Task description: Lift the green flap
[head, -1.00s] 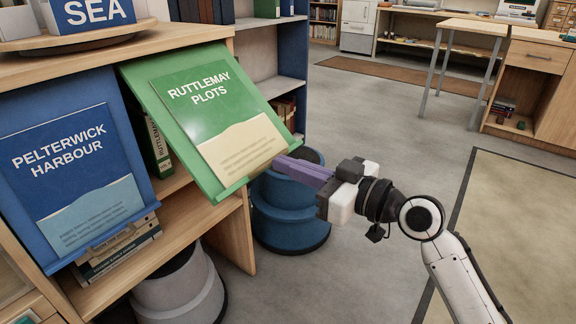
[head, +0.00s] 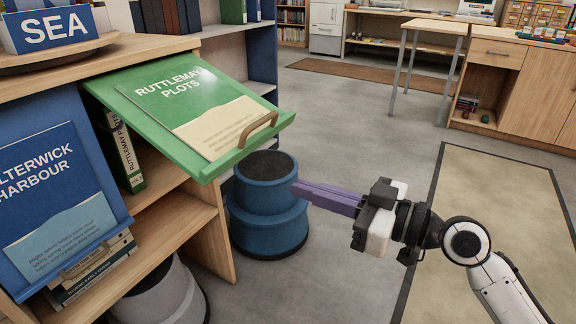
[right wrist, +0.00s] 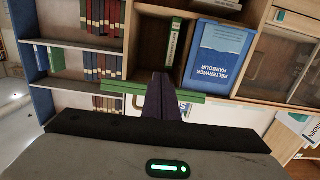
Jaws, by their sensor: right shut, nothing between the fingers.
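The green flap (head: 180,105), labelled "RUTTLEMAY PLOTS", is raised at the front of the wooden shelf unit, its lower edge swung out and up. A brown handle (head: 258,130) sits near its front edge. In the right wrist view the flap shows as a thin green edge (right wrist: 185,97). My right gripper (head: 298,188) has purple fingers, shut and empty. It is apart from the flap, to the right of and below its front edge. My left gripper is not in view.
A blue flap (head: 50,200), "PELTERWICK HARBOUR", hangs left of the green one. Books (head: 122,150) stand in the compartment behind the green flap. A blue step stool (head: 266,205) stands below right, and a grey one (head: 165,295) at the bottom. Open floor lies to the right.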

